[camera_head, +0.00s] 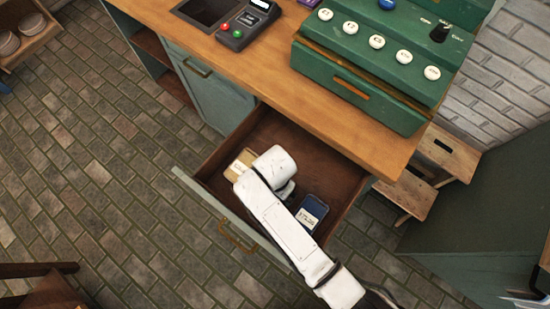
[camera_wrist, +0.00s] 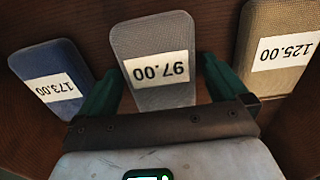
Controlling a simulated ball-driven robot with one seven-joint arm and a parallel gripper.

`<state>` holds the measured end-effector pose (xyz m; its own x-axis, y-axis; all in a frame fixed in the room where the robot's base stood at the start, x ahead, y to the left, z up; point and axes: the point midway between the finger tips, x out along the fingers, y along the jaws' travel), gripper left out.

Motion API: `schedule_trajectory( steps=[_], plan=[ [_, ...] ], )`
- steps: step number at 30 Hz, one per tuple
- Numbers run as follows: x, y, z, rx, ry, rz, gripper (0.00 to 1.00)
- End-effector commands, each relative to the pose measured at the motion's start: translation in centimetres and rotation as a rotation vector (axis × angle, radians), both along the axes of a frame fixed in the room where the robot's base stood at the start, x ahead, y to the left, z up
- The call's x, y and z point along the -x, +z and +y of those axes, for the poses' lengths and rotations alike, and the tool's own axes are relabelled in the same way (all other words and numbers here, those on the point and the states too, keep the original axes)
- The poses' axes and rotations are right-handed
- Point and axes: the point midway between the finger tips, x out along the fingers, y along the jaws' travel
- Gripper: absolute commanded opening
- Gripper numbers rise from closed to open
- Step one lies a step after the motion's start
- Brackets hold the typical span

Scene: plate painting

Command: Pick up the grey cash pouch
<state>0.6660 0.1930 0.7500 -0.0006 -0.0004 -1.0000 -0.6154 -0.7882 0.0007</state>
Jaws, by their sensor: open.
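The grey cash pouch (camera_wrist: 155,38) lies in the open drawer (camera_head: 322,163) with a white label reading 97.00, upside down in the wrist view. My gripper (camera_wrist: 162,72) is open, with its green fingers on either side of the grey pouch. I cannot tell whether they touch it. In the head view my white arm reaches into the drawer and hides most of the grey pouch. A dark blue pouch (camera_wrist: 44,62) labelled 173.00 lies to its left in the wrist view. A tan pouch (camera_wrist: 270,28) labelled 125.00 lies to its right.
The drawer's front panel (camera_head: 205,208) with a brass handle (camera_head: 237,237) stands pulled out from the wooden counter (camera_head: 278,80). A green cash register (camera_head: 375,50) and a card terminal (camera_head: 248,25) stand on the counter. A wooden step stool (camera_head: 445,155) is at right.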

Motion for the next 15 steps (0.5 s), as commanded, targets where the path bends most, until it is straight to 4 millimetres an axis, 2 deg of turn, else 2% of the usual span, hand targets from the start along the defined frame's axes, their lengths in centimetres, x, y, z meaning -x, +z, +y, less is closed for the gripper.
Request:
schedule_trajectory(
  steps=[6,15],
  plan=[
    [-0.02,-0.05,0.01,-0.001,0.000,-0.001,1.00],
    [-0.03,-0.03,0.02,-0.001,0.000,-0.001,0.71]
  ],
)
